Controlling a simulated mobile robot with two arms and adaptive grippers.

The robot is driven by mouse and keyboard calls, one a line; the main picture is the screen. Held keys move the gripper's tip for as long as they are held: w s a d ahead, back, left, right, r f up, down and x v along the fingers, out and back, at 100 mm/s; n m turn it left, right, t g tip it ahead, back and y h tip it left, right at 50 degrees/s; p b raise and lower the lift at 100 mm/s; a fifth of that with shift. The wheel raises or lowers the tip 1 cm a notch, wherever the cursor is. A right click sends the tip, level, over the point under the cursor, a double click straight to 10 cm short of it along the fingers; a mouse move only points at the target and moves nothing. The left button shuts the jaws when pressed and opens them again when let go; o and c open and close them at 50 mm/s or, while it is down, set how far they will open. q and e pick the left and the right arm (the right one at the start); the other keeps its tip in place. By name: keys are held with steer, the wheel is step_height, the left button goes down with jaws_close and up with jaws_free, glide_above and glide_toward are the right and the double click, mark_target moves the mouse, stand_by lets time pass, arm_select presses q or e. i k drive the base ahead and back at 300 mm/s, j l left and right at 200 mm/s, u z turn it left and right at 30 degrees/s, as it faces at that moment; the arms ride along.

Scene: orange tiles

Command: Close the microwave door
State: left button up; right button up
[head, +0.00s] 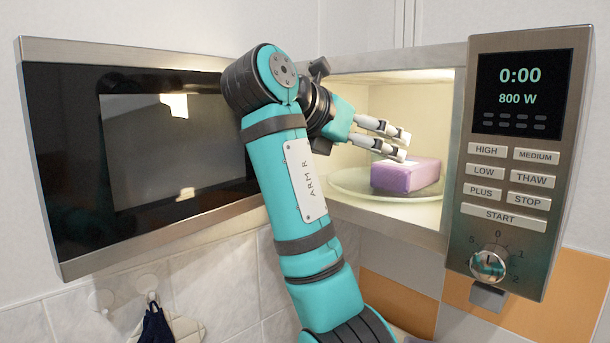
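The microwave door (60,160) is swung wide open to the left, with its dark window facing me. The microwave (452,140) is open and lit inside. My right arm, marked ARM R, rises in front of the door's hinge side and hides part of it. My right gripper (401,145) is at the opening, above a purple block on the turntable. Its two pale fingers are apart with nothing between them. I cannot tell whether the lower fingertip touches the block. My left gripper is not in view.
The purple block (405,178) lies on the glass turntable (385,200). The control panel (515,165), with buttons and a dial (488,263), is on the right. Hooks and a dark cloth (157,325) are on the tiled wall below the door.

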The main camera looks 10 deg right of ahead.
mark_target(61, 83)
steer(key=k+j, duration=0.25)
steer(key=k, duration=0.2)
steer(key=k+j, duration=0.25)
steer(key=k, duration=0.25)
steer(key=k+j, duration=0.3)
steer(key=k, duration=0.15)
